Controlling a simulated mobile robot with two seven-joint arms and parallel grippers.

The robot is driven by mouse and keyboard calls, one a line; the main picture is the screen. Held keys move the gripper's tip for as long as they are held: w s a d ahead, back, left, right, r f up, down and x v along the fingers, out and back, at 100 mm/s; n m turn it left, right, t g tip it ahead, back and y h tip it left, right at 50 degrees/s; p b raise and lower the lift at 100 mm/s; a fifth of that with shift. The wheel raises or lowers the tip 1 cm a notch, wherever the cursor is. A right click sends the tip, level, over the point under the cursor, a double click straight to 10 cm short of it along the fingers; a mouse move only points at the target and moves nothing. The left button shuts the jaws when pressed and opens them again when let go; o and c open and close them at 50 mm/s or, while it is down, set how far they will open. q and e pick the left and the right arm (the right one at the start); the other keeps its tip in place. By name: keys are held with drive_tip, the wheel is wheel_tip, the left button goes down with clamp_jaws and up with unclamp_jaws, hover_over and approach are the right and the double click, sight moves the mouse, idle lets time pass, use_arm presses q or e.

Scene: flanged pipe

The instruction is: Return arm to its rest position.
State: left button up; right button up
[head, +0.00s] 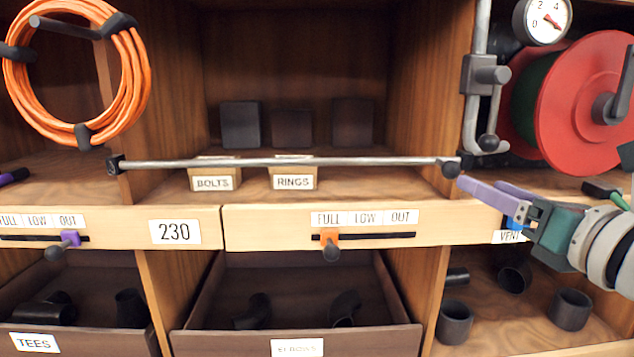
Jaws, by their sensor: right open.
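My right gripper (484,188) reaches in from the right edge, with purple fingers and a green and grey wrist. It is open, and I see nothing between its fingers. Its fingertips are in front of the shelf edge, close to the right end of a thin grey metal bar (290,162). I cannot tell whether they touch the bar's dark end bracket. The gripper partly covers a VENT label (506,238). My left gripper is not in view.
An orange hose coil (140,75) hangs upper left. A red reel (585,115), gauge (544,18) and clamp stand right. Slider knobs (330,245) stick out along the shelf edge. Below are a TEES bin (90,340), another bin (385,338) and loose black pipe pieces (455,322).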

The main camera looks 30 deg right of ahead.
drive_tip(key=shift+v, duration=0.85)
drive_tip(key=shift+r, duration=0.1)
